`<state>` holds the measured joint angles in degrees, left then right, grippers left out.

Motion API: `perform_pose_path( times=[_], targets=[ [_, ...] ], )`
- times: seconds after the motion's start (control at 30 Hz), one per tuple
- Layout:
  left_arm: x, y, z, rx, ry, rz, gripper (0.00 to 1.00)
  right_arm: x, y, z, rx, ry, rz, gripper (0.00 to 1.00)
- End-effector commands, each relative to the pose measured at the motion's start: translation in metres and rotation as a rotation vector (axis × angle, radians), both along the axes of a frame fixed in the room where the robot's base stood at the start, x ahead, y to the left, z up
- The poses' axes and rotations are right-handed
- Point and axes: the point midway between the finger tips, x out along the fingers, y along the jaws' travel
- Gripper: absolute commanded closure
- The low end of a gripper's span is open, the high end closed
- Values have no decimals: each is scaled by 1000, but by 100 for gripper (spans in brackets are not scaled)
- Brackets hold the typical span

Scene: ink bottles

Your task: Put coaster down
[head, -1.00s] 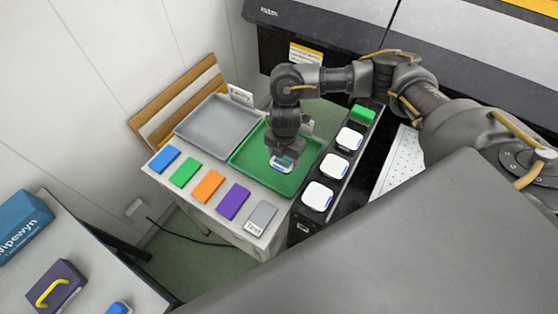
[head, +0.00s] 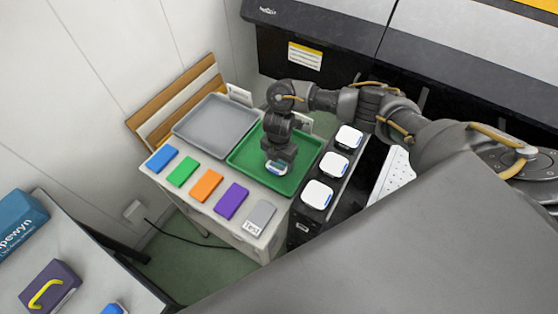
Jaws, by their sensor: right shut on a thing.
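My right gripper (head: 278,160) points down over the green tray (head: 244,160) and is shut on a small pale piece with a blue-teal edge, taken as the coaster (head: 276,170). The gripper hides most of it. The coaster is over the tray's near part; I cannot tell whether it touches the tray floor. My left gripper is not in view.
A grey tray (head: 215,126) lies left of the green one. Several coloured tiles, such as the orange tile (head: 207,185), line the table's front. White rounded pieces (head: 317,194) stand on a black rack at right. A separate table (head: 90,285) is at lower left.

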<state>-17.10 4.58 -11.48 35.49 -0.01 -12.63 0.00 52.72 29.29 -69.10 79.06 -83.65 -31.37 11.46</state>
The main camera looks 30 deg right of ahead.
Motion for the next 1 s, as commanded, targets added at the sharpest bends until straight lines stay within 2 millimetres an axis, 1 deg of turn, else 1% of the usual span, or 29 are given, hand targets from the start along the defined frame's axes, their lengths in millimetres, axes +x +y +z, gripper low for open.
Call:
perform_pose_path(
  times=[0.2, 0.23, 0.37, 0.4, 0.63, 0.77, 0.87, 1.0],
  targets=[
    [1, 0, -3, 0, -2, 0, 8, 0, 0, -5, 0, 0, 0, 60],
    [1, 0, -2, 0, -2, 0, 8, 0, 0, -4, 0, 0, 0, 31],
    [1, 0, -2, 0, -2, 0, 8, 0, 0, -3, -1, 1, 0, 14],
    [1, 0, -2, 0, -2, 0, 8, 0, 0, -3, -1, 1, 0, 11],
    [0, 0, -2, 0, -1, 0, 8, 0, 0, -3, 0, 0, 0, 11],
    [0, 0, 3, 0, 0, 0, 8, 1, 0, 6, -1, -3, 2, 11],
    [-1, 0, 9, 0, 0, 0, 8, 2, 0, 22, -1, -5, 4, 11],
    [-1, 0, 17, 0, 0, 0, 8, 2, -1, 52, -2, -6, 4, 11]
  ],
)
